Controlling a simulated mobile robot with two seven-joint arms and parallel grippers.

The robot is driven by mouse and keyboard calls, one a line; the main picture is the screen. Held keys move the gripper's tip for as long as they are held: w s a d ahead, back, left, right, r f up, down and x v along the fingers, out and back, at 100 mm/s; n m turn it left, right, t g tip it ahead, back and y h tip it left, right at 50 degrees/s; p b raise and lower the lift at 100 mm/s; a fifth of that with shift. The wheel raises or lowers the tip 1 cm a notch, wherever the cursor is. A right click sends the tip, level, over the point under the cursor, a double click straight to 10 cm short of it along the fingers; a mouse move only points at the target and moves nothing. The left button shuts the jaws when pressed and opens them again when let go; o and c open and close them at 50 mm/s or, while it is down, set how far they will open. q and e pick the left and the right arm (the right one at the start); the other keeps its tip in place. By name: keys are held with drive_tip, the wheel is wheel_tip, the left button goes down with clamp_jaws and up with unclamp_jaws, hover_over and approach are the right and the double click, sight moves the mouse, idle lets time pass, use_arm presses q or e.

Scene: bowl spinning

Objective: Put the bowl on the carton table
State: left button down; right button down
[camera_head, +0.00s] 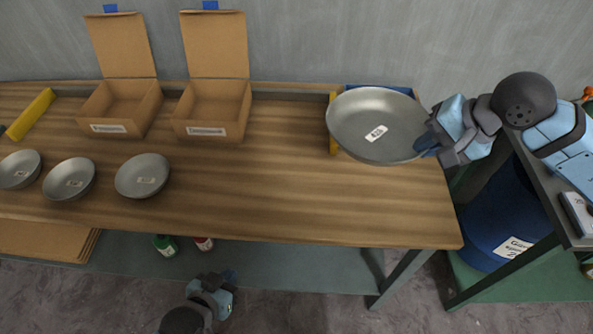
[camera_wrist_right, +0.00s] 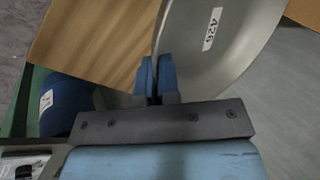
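A large grey metal bowl (camera_head: 372,122) with a white label is over the right back part of the wooden table (camera_head: 300,190) that carries two open cartons. My right gripper (camera_head: 428,143) comes in from the right and is shut on the bowl's right rim. In the right wrist view the two blue fingers (camera_wrist_right: 155,78) pinch the rim of the bowl (camera_wrist_right: 225,50). The bowl looks raised above the table, though the gap is hard to judge. My left gripper (camera_head: 230,279) is low in front of the table, away from the bowl; its finger opening is unclear.
Two open cartons (camera_head: 122,105) (camera_head: 212,108) stand at the back left. Three smaller grey bowls (camera_head: 142,175) (camera_head: 69,179) (camera_head: 19,169) sit at the left front. A blue and yellow object (camera_head: 333,142) is partly hidden behind the large bowl. The table's middle is clear. A blue barrel (camera_head: 500,225) stands right.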

drive_tip(key=shift+r, duration=0.1)
drive_tip(key=shift+f, duration=0.3)
wheel_tip(320, 180, down, 15)
drive_tip(key=shift+r, duration=0.2)
wheel_tip(320, 180, down, 5)
drive_tip(key=shift+r, duration=0.1)
drive_tip(key=c, duration=1.3)
unclamp_jaws()
drive_tip(key=shift+c, duration=0.2)
use_arm(q)
drive_tip(key=shift+w+a, duration=0.2)
drive_tip(key=shift+a, duration=0.2)
